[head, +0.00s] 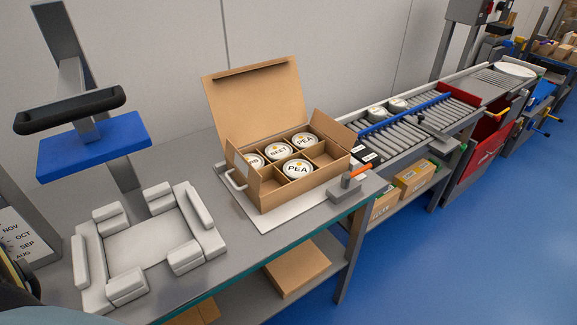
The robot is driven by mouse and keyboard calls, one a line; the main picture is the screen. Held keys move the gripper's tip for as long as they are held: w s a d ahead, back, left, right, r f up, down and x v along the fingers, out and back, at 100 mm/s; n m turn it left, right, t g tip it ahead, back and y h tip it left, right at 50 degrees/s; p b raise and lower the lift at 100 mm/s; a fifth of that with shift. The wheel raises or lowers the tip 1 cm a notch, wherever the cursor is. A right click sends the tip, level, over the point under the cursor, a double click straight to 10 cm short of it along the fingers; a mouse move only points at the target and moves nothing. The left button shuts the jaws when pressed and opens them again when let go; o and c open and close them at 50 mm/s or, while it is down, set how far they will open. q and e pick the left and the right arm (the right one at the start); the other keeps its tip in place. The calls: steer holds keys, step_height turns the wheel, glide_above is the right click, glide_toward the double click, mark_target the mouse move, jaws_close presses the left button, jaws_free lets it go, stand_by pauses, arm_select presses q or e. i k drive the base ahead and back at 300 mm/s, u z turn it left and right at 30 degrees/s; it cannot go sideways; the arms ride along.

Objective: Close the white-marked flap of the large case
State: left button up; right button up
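The large case (306,186) is an open brown cardboard box on a pale board on the bench. Its tall back flap (257,100) stands up, leaning back a little, with a dark strip near its top edge. A small pale patch (241,166) shows at the case's left end; I cannot tell clearly whether it is the white mark on a flap. Cardboard dividers split the inside into compartments. Several white-lidded tubs, such as a PEA tub (297,169) and a BEET tub (279,152), stand in them. Neither of my grippers is in view.
A white padded fixture (150,242) lies on the bench left of the case, below a blue press plate (93,146) with a black handle. An orange-handled tool (356,172) stands at the case's right. A roller conveyor (420,118) runs off to the right.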

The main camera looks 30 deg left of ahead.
mark_target(251, 176)
steer(key=z, duration=0.75)
steer(key=i, duration=2.9)
steer(key=u, duration=4)
